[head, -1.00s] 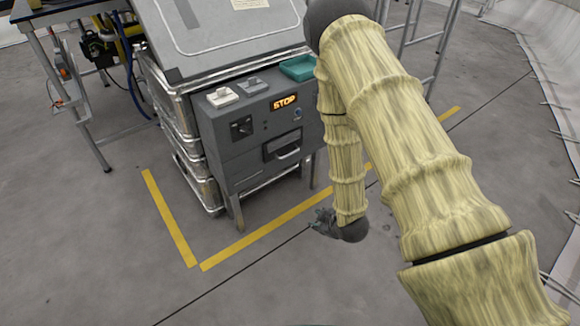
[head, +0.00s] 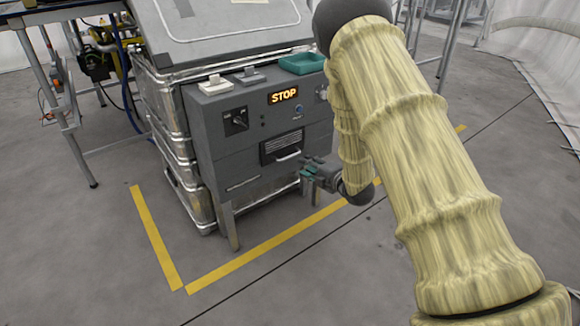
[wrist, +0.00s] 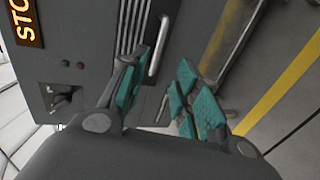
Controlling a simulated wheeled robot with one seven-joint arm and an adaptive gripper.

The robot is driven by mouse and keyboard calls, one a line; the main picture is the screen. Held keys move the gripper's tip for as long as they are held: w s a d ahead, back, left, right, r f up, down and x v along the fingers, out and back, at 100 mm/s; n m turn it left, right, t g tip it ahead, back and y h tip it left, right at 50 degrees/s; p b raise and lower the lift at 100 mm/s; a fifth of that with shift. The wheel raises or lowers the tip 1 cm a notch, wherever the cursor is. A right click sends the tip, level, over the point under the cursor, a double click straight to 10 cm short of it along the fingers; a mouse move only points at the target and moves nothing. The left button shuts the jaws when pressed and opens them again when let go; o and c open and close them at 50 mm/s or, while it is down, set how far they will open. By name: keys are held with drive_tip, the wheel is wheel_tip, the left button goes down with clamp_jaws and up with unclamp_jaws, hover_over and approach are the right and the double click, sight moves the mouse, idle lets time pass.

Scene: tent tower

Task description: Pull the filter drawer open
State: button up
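The filter drawer (head: 270,152) is a dark slatted panel in the front of the grey cabinet and looks closed, flush with the face. Its pale bar handle (head: 289,157) runs along the lower part. In the wrist view the handle (wrist: 160,45) lies ahead of the fingertips, roughly in line with the gap between them. My gripper (head: 307,173) is just right of and below the handle in the head view. In the wrist view my gripper (wrist: 164,63) has its teal-padded fingers apart, with nothing held. Contact with the handle does not show.
The grey cabinet (head: 215,150) carries a lit STOP display (head: 283,96), a rotary switch (head: 236,121) and a teal tray (head: 302,63) on top. Yellow floor tape (head: 260,248) runs around it. A metal-framed table (head: 60,110) stands left. Floor in front is clear.

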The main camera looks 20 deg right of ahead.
sight(290, 157)
drive_tip(key=shift+r+b+x, duration=0.1)
drive_tip(key=shift+b+x, duration=0.95)
drive_tip(key=shift+x, duration=1.7)
drive_tip(key=shift+r+b+x, duration=0.15)
drive_tip(key=shift+b+x, duration=0.85)
drive_tip(key=shift+x, duration=1.75)
clamp_jaws()
